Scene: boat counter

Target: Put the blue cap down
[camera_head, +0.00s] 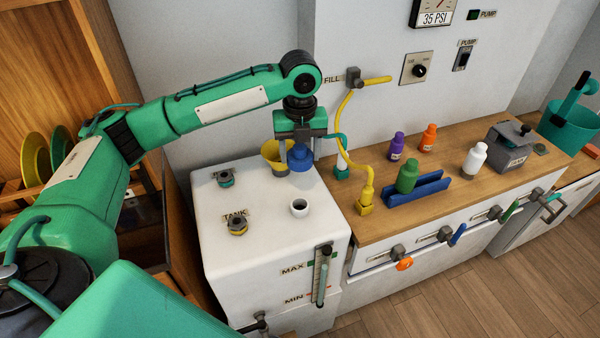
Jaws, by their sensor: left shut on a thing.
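The blue cap (301,160) is a round, dark blue piece above the back right of the white tank top. My left gripper (300,148) points down from the green arm and is shut on the cap. I cannot tell exactly how far the cap is above the tank surface. A short white open neck (299,207) stands on the tank (265,205), in front of the cap, with nothing on it. My right gripper is not in view.
A yellow funnel (271,152) is just left of the cap. Several bottles and a blue rack (418,188) stand on the wooden counter.

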